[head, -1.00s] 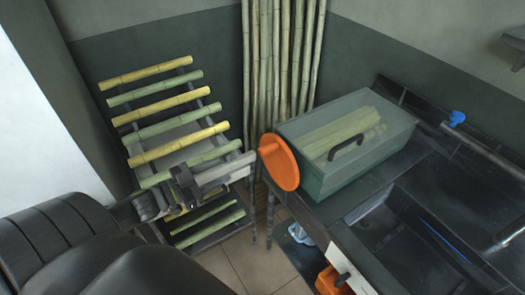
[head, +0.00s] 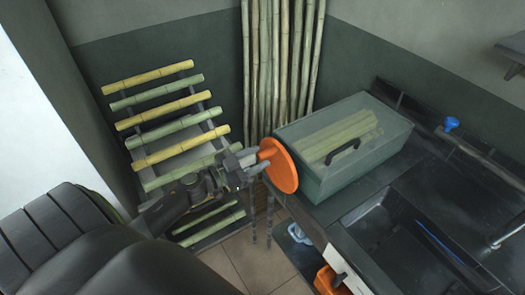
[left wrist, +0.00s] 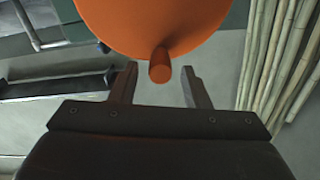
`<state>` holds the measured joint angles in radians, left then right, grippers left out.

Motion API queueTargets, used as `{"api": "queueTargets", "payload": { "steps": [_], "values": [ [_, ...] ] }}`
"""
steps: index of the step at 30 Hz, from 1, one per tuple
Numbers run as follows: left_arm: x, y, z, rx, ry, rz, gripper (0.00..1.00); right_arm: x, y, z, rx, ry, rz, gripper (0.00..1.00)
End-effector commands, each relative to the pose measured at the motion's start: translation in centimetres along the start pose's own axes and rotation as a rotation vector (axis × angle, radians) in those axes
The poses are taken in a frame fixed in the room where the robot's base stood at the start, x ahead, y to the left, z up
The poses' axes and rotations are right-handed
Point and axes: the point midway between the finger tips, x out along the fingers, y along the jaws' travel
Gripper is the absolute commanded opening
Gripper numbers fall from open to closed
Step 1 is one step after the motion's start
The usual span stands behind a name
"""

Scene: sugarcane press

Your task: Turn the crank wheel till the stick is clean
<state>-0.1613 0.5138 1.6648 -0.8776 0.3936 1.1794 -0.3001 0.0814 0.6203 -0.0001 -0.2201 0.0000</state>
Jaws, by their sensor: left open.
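The orange crank wheel (head: 279,167) is on the left end of the clear-topped green press box (head: 345,143). Pale green sticks (head: 338,134) lie inside the box under its lid; I cannot tell how clean they are. My left gripper (head: 257,163) is at the wheel's left side. In the left wrist view the wheel (left wrist: 152,22) is just ahead, and its orange handle peg (left wrist: 159,66) points toward me between the two open fingers of my left gripper (left wrist: 158,88), apparently touching neither. My right gripper is not in view.
A rack of yellow and green canes (head: 165,127) stands at the left by the wall. Tall bamboo poles (head: 285,70) stand behind the wheel. A dark counter with a sink (head: 420,235) lies right of the box. An orange container (head: 328,280) is below.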

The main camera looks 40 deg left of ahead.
Motion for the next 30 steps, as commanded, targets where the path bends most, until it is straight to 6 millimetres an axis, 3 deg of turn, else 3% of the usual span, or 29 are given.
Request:
{"api": "queueTargets", "payload": {
  "steps": [6, 17, 27, 30],
  "values": [
    [2.2, -0.1, 0.0, 0.000, 0.000, -0.001, 0.43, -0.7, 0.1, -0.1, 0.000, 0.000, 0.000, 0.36],
    [2.5, 0.0, 0.1, 0.001, 0.000, 0.000, 0.43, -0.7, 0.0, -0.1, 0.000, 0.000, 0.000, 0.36],
    [2.5, 0.0, 0.1, 0.001, -0.001, 0.000, 0.00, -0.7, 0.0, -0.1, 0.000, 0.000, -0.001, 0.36],
    [2.5, 0.0, 0.1, 0.001, -0.001, 0.000, 0.00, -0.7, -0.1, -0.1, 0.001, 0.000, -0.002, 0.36]
  ]
}}
